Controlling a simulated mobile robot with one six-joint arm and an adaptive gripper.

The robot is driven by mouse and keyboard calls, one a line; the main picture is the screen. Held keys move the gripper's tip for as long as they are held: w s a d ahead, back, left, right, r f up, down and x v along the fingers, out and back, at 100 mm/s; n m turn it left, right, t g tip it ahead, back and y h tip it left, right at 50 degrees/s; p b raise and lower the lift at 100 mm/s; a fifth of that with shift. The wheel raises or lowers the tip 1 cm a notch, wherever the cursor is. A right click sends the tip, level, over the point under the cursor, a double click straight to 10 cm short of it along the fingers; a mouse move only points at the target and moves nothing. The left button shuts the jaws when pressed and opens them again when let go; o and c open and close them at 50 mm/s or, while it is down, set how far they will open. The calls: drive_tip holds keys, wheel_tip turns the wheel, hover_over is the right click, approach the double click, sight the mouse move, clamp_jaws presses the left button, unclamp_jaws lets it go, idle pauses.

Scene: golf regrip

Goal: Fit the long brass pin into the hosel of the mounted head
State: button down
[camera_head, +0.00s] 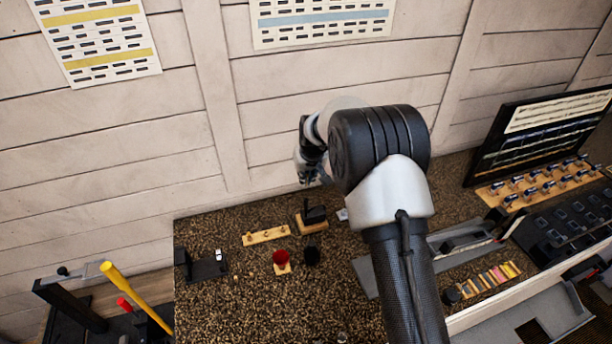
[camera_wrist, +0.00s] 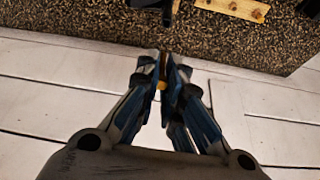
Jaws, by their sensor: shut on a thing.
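My gripper (camera_head: 308,172) is at the end of the raised arm, close to the plank wall behind the bench. It also shows in the wrist view (camera_wrist: 166,72), with its fingers shut on the long brass pin (camera_wrist: 162,86). Only a small yellow-brass end of the pin shows; the fingers hide the rest. The mounted head (camera_head: 314,213) is black and sits on a small wooden block on the bench, below my gripper in the head view. I cannot make out its hosel opening. A dark part at the top edge of the wrist view may be this head.
A wooden strip (camera_head: 265,236) with small pegs lies left of the head. A red cup (camera_head: 281,257) and a dark round item (camera_head: 312,256) stand in front. A black stand (camera_head: 207,267) is at the bench's left end. The plank wall (camera_head: 110,140) rises behind.

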drive_tip(key=shift+f+b, duration=1.65)
drive_tip(key=shift+f, duration=0.9)
drive_tip(key=shift+b, duration=0.45)
drive_tip(key=shift+f+b, duration=1.05)
drive_tip(key=shift+f, duration=0.3)
drive_tip(key=c, duration=1.7)
unclamp_jaws()
drive_tip(key=shift+o, duration=0.2)
drive_tip(key=shift+r, duration=0.1)
drive_tip(key=v, duration=1.2)
